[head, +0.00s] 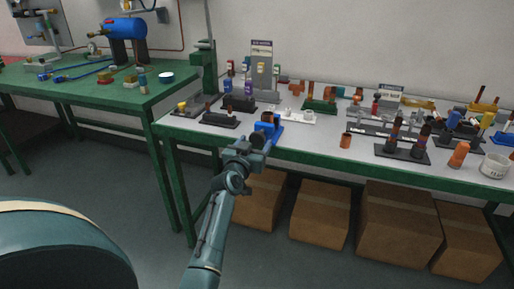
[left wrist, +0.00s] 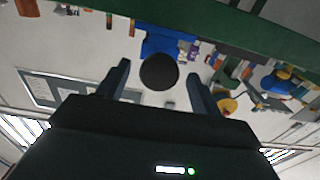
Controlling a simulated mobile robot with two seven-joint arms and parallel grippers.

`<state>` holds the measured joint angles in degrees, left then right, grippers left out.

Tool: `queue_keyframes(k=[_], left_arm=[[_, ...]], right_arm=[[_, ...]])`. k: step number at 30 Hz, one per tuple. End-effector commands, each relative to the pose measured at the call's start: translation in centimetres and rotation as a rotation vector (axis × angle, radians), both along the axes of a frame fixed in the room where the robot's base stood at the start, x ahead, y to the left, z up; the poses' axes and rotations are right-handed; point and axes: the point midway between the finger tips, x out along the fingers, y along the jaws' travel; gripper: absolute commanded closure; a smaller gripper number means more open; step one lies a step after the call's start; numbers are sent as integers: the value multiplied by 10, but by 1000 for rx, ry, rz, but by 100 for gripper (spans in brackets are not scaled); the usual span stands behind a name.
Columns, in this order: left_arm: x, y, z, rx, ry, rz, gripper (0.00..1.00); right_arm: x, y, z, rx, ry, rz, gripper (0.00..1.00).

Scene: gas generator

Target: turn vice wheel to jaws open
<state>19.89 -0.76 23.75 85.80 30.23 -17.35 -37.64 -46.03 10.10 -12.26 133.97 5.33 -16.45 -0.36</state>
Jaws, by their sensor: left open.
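The blue vice (head: 277,130) stands at the front edge of the grey table. In the left wrist view its blue body (left wrist: 158,42) shows behind a dark round knob, which I take as the vice wheel (left wrist: 159,72). My left gripper (head: 254,145) is at the near side of the vice and hides much of its front in the head view. In the left wrist view the two fingers of the left gripper (left wrist: 159,76) stand apart, one on each side of the wheel, with gaps showing. How far the vice jaws are open cannot be told. My right gripper is not in view.
An orange-brown cylinder (head: 346,140) and a dark stand with upright pieces (head: 402,154) are right of the vice. A black holder (head: 219,118) is to its left. Cardboard boxes (head: 320,215) sit under the table. A green bench (head: 100,85) stands at left.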

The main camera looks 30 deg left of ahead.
Motion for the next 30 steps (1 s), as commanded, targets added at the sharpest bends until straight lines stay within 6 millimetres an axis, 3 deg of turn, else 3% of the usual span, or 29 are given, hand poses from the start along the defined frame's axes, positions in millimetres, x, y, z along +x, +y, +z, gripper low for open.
queue_keyframes(k=[6, 17, 30], left_arm=[[22, 5, -2, 0, 0, 0, 34], [25, 6, 0, 2, 1, 0, 34], [25, 6, 0, 2, 1, 0, 70]], right_arm=[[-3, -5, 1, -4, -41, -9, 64], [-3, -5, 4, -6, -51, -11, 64], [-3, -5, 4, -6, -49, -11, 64]])
